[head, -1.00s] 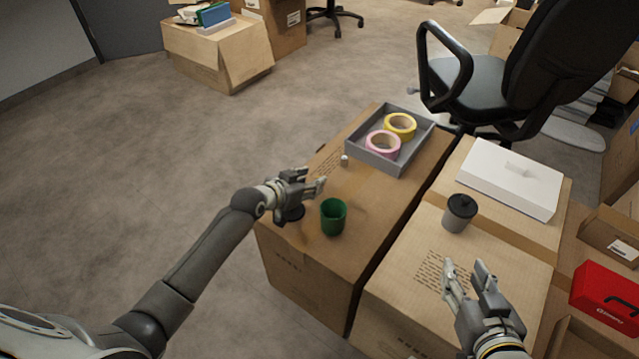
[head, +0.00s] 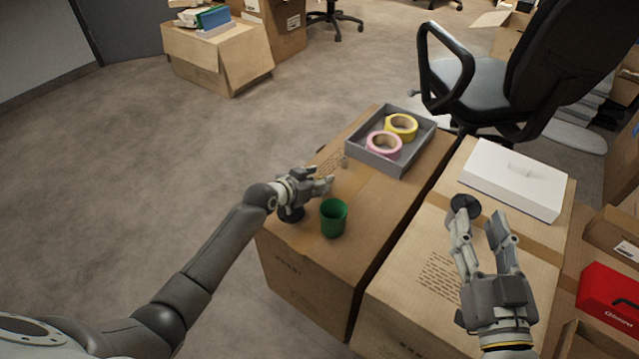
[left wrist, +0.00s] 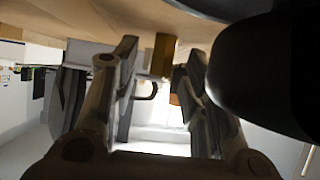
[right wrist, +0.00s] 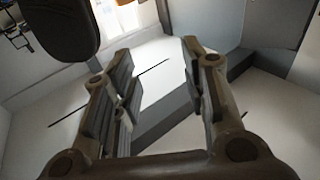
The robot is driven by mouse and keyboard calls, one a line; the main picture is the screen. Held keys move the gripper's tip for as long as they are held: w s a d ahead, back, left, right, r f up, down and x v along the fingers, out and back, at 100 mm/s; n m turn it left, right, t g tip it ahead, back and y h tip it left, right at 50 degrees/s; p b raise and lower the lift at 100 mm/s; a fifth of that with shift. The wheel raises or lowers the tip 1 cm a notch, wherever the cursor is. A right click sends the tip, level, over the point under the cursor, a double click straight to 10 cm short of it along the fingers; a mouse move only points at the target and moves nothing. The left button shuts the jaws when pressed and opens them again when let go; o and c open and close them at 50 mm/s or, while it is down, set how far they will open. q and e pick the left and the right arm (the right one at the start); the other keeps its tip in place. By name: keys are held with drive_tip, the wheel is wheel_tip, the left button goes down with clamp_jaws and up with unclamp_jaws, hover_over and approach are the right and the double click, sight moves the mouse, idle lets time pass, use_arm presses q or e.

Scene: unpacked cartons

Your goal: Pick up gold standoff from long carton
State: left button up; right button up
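The long carton (head: 385,205) is the brown one at the middle of the head view. A tiny pale upright piece (head: 343,161), probably the gold standoff, stands on it near the tray; its colour is hard to tell. My left gripper (head: 328,182) hovers low over the carton, fingertips just short of that piece. In the left wrist view its fingers are apart, with a tan-gold upright shape (left wrist: 163,55) seen between them, perhaps the standoff. My right gripper (head: 482,224) is open and empty over the neighbouring carton; its fingers also show apart in the right wrist view (right wrist: 160,75).
A green cup (head: 334,220) stands close to the left gripper, with a black round thing (head: 291,214) beneath it. A grey tray (head: 372,163) holds pink and yellow tape rolls. A dark lidded cup (head: 464,204) is partly behind my right finger. A white box (head: 513,178) lies beyond.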

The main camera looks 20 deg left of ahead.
use_arm(q)
drive_tip(key=c, duration=0.8)
drive_tip(key=shift+r, duration=0.15)
